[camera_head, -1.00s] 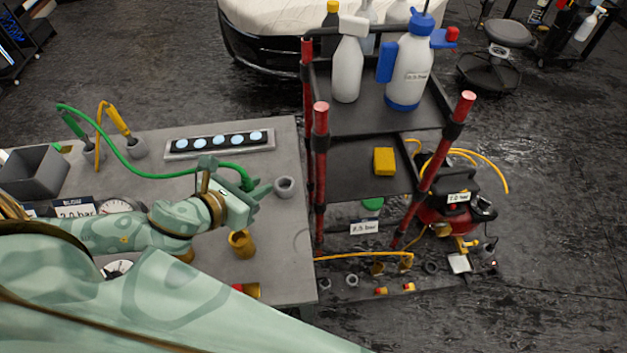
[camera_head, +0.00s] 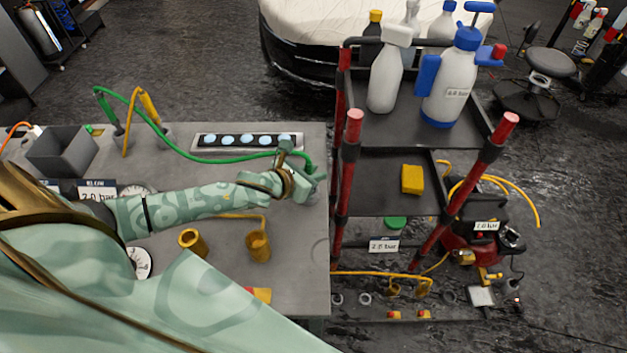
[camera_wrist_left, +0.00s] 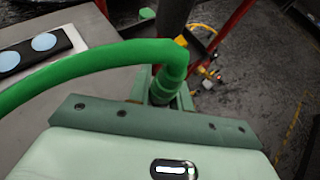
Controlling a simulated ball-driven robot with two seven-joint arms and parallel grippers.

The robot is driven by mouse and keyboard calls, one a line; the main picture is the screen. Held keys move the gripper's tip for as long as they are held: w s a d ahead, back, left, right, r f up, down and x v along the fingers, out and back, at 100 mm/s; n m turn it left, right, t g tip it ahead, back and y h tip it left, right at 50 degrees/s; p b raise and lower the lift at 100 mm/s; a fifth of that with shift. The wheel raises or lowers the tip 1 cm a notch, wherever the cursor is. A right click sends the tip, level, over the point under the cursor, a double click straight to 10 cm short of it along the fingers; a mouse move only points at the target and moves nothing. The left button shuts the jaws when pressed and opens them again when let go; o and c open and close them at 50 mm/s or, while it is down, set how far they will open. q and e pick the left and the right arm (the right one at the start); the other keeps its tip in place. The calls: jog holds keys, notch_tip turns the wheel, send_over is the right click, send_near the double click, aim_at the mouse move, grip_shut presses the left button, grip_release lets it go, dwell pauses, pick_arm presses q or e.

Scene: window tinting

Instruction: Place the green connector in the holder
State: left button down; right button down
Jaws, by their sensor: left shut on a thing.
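The green connector (camera_wrist_left: 172,78) is between the fingers of my left gripper (camera_head: 306,178), at the right edge of the grey workbench (camera_head: 226,287). Its green hose (camera_head: 220,160) runs left across the bench, and its end shows beside the gripper. In the left wrist view the connector stands between the fingers, and the hose (camera_wrist_left: 75,69) bends away to the left. The grey round holder at this bench edge is mostly hidden by the gripper, so I cannot tell whether the connector is in it. My right gripper is not in view.
A cart with red posts (camera_head: 343,180) stands close to the bench's right edge, near my left gripper. Brass cups (camera_head: 192,241) sit at the front. A grey bin (camera_head: 62,152), a yellow connector (camera_head: 150,106) and a strip of light discs (camera_head: 248,141) are farther back.

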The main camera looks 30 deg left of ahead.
pick_arm(q)
jog(key=shift+f, duration=1)
jog(key=shift+s, duration=0.1)
jog(key=shift+f, duration=0.2)
jog(key=c, duration=1.3)
grip_release()
jog(key=shift+o, duration=0.2)
jog(key=shift+r, duration=0.25)
jog(key=p+v, duration=0.2)
jog(key=v, duration=1)
jog(key=shift+d+f, duration=0.1)
